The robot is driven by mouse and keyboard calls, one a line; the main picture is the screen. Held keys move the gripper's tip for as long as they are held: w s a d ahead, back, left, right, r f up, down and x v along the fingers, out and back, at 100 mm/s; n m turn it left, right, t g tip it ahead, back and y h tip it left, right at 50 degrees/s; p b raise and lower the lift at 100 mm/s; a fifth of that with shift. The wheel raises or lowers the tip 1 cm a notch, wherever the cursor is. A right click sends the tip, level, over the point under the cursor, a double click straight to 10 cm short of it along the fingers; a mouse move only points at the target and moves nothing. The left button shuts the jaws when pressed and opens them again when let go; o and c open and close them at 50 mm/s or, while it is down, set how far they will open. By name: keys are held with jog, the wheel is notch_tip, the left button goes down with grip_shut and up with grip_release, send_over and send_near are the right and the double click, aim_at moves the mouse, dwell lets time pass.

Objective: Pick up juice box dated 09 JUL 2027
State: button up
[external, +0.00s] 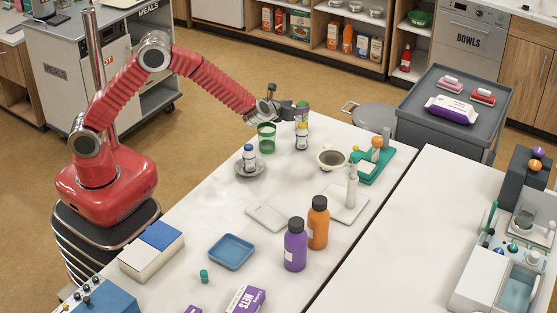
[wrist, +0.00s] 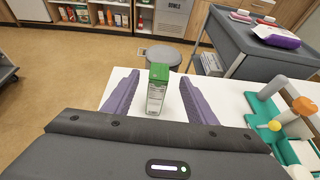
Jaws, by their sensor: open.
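A carton with a green top and a pale printed front, the juice box (wrist: 157,92), stands upright near the table's far edge in the wrist view. Its print is too small to read, so I cannot tell its date. My gripper (wrist: 158,77) is open, with one purple finger on each side of the carton and a visible gap to both. In the external view my gripper (external: 290,112) is low over the far end of the table, and the carton's green top (external: 303,106) shows just beyond it, the rest partly hidden.
A green cup (external: 266,136) and a white bottle with a yellow top (external: 302,138) stand close to my gripper. A blue-capped bottle (external: 249,157) sits on a saucer. A bowl (external: 331,158) and a teal tray (external: 366,175) are to the right.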

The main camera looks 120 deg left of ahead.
aim_at(301, 105)
jog(key=shift+x, duration=2.6)
jog(key=shift+s+r, duration=0.1)
jog(key=shift+c, duration=0.7)
grip_shut()
